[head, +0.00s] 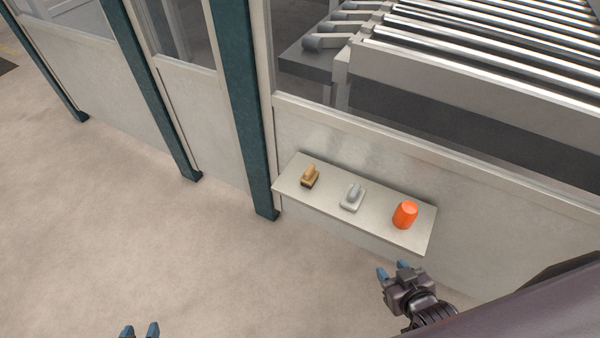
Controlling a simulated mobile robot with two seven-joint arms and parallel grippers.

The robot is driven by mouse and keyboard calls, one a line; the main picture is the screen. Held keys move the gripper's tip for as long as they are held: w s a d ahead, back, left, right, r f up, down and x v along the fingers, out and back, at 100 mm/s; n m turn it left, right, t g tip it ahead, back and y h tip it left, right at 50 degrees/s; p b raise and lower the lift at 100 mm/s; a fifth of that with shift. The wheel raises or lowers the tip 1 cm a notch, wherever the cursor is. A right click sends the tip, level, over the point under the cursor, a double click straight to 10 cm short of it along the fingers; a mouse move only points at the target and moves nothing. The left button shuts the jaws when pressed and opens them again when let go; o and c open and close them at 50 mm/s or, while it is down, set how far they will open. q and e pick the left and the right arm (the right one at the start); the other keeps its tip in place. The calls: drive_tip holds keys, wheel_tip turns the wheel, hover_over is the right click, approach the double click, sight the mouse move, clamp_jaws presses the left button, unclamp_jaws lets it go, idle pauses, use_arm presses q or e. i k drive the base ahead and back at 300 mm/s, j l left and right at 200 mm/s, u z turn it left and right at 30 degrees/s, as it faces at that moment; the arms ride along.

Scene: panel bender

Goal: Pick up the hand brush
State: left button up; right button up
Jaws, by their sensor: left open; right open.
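The hand brush (309,177), with a tan wooden top and dark bristles below, stands at the left end of a pale shelf (325,209) on the panel wall. My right gripper (391,269) is open and empty, in front of and below the shelf's right part, apart from everything on it. My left gripper (140,330) shows only its blue fingertips at the bottom edge. It is open and empty over the floor, far from the shelf.
A grey-white handled block (352,198) stands mid-shelf, and an orange cup-like object (405,215) stands at the right. Dark green posts (243,100) and pale panels (500,215) rise behind. A roller machine (470,60) lies beyond. The floor (130,220) at left is clear.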

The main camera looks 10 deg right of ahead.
sight(309, 178)
drive_tip(key=i+j+z, duration=0.1)
drive_tip(key=j, duration=0.3)
drive_tip(key=i+j+z, duration=0.1)
drive_tip(key=j, duration=0.3)
drive_tip(key=i+j, duration=0.15)
drive_tip(key=j, duration=0.25)
drive_tip(key=i+j+z, duration=0.15)
drive_tip(key=j, duration=0.25)
drive_tip(key=k, duration=0.05)
